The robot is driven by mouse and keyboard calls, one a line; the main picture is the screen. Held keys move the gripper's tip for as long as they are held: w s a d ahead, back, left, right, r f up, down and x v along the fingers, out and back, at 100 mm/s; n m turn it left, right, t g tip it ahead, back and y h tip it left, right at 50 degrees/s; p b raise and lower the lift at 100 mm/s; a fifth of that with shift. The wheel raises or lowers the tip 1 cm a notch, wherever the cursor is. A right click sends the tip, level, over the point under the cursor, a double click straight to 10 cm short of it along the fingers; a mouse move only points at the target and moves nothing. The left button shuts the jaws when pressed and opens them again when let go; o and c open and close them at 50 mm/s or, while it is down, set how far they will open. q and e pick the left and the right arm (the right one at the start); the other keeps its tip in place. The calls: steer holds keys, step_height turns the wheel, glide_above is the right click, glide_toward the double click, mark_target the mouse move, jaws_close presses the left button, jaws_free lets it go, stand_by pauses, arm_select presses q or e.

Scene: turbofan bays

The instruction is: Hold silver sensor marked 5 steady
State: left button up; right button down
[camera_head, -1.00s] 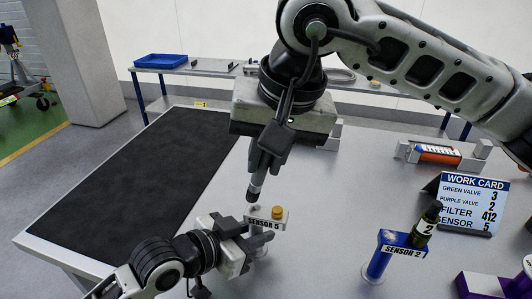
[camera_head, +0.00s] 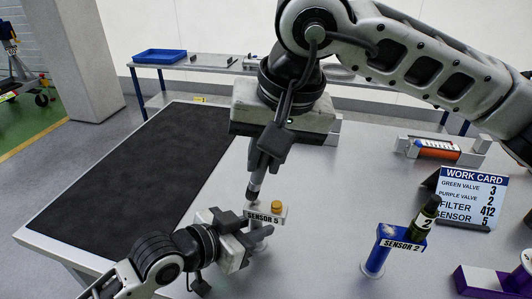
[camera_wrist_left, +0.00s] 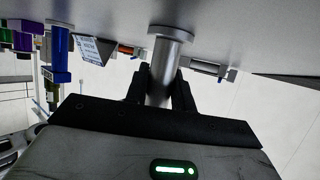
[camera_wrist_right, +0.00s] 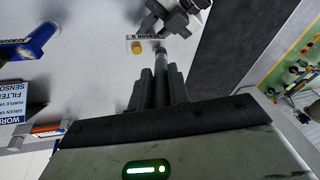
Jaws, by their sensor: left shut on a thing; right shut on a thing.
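The silver sensor marked 5 (camera_head: 264,215) stands upright on the table, with a white SENSOR 5 label and an orange-yellow knob (camera_head: 276,206) on top. My left gripper (camera_head: 260,237) is shut around its silver post (camera_wrist_left: 163,68), just above the round base on the table. My right gripper (camera_head: 261,170) points down and is shut on a slim grey cylindrical piece (camera_wrist_right: 160,57). The lower end of this piece is at the left end of the labelled top, beside the knob; I cannot tell whether it touches.
A blue SENSOR 2 stand (camera_head: 376,262) holding a dark bottle-like piece (camera_head: 427,215) is to the right. Behind it are a work card (camera_head: 468,200) and an orange cylinder in a holder (camera_head: 437,149). A purple block (camera_head: 485,281) is at lower right. The dark mat (camera_head: 130,170) is clear.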

steer(key=shift+f, duration=0.65)
stand_by(0.7)
steer(key=shift+w+d, duration=0.15)
steer(key=shift+w, duration=0.25)
steer(key=shift+s, duration=0.1)
steer(key=shift+s+a, duration=0.3)
steer(key=shift+s, duration=0.45)
